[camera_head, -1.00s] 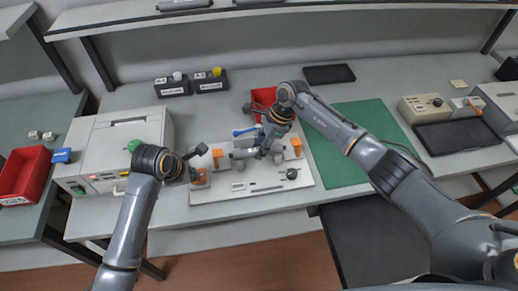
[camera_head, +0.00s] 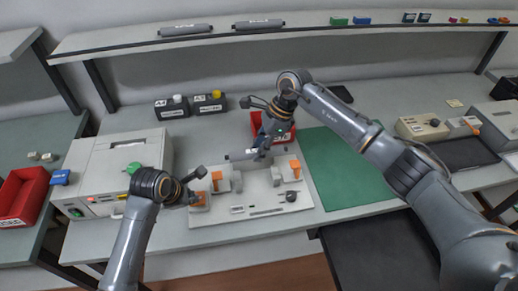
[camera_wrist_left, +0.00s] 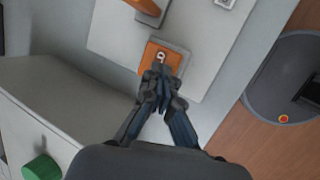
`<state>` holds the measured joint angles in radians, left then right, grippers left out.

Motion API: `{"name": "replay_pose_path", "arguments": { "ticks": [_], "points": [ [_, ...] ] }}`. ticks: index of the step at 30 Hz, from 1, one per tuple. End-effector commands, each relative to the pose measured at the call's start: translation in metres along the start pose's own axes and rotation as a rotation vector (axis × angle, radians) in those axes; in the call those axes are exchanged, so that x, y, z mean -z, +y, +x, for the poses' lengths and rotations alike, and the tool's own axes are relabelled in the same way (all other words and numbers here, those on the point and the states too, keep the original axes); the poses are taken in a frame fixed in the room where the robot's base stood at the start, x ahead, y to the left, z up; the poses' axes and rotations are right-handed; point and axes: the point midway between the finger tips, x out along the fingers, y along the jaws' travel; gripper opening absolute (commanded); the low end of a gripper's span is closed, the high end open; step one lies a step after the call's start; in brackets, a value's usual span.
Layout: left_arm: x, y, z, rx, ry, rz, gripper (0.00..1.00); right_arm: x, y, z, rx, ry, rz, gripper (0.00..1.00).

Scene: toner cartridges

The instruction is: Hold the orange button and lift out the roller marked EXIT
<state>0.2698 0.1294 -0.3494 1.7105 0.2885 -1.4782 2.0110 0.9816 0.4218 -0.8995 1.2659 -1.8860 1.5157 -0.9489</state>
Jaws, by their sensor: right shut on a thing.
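The fixture plate (camera_head: 262,205) lies on the table in front of me. My left gripper (camera_wrist_left: 160,74) is shut and empty, its fingertips against an orange button (camera_wrist_left: 165,55) at the plate's left corner; the button also shows in the head view (camera_head: 200,201). My right gripper (camera_head: 262,152) is shut on a grey roller (camera_head: 239,156) and holds it above the plate, apart from the grey supports (camera_head: 237,181). The roller's marking is too small to read, and its right part is hidden by the gripper.
A red bin (camera_head: 257,123) stands just behind the right gripper. Two black bottles, a white printer-like unit (camera_head: 115,170) on the left and a green mat (camera_head: 345,172) on the right surround the plate. A shelf (camera_head: 300,32) runs across the back.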

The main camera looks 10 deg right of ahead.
Motion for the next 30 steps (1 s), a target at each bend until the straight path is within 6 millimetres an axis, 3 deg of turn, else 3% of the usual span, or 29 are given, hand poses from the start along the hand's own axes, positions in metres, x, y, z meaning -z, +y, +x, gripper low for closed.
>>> {"name": "replay_pose_path", "arguments": {
  "ticks": [30],
  "points": [
    [-0.015, 0.023, -0.059, 0.002, 0.001, -0.001, 0.00, -0.031, 0.000, -0.075, 0.001, -0.001, 0.000, 0.00]
  ]
}}
